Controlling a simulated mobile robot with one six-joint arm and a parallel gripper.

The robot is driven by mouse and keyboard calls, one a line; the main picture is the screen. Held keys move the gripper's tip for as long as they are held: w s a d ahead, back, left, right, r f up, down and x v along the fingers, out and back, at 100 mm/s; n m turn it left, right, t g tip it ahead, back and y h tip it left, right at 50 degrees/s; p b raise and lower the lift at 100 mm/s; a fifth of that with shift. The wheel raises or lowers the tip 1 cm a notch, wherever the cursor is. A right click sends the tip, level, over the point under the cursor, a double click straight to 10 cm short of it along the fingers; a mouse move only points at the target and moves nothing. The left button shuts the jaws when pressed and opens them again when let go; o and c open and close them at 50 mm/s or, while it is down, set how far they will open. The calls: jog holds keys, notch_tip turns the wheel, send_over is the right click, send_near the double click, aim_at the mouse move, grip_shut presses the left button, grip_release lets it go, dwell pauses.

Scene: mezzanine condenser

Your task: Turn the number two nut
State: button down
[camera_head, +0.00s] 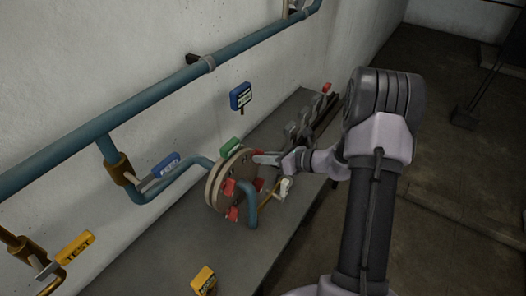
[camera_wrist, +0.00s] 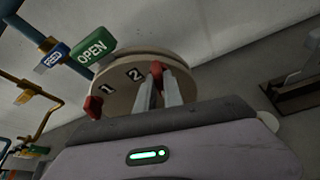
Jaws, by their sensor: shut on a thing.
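The round tan flange (camera_head: 218,180) stands upright on the grey bench in the head view, with several red nuts around its face. In the wrist view the flange (camera_wrist: 120,96) carries the labels 1 and 2. The number two nut (camera_wrist: 156,70) is red and sits beside the label 2. My gripper (camera_wrist: 168,82) has its two fingers at this nut and is shut on it. The number one nut (camera_wrist: 93,107) is at the left rim, apart from the fingers. In the head view my gripper (camera_head: 262,158) reaches the flange's upper right from the right; the gripped nut is hidden there.
A green OPEN tag (camera_wrist: 92,51) sits at the flange's top edge. A blue FEED valve handle (camera_head: 165,165) and a yellow TEST handle (camera_head: 75,247) are to the left. A blue pipe (camera_head: 249,205) bends in front of the flange. Grey parts (camera_head: 308,116) stand on the bench behind.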

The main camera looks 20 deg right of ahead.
jog(key=shift+m+y+p, duration=0.5)
jog(key=shift+m+p, duration=0.15)
jog(key=shift+m, duration=0.15)
jog(key=c, duration=1.5)
grip_release()
jog(key=shift+o, duration=0.2)
jog(key=shift+d, duration=0.15)
jog(key=p+v, duration=0.1)
jog(key=v, duration=1.6)
jog(key=shift+d+r, duration=0.15)
jog(key=shift+d, duration=0.1)
jog(key=shift+w, duration=0.15)
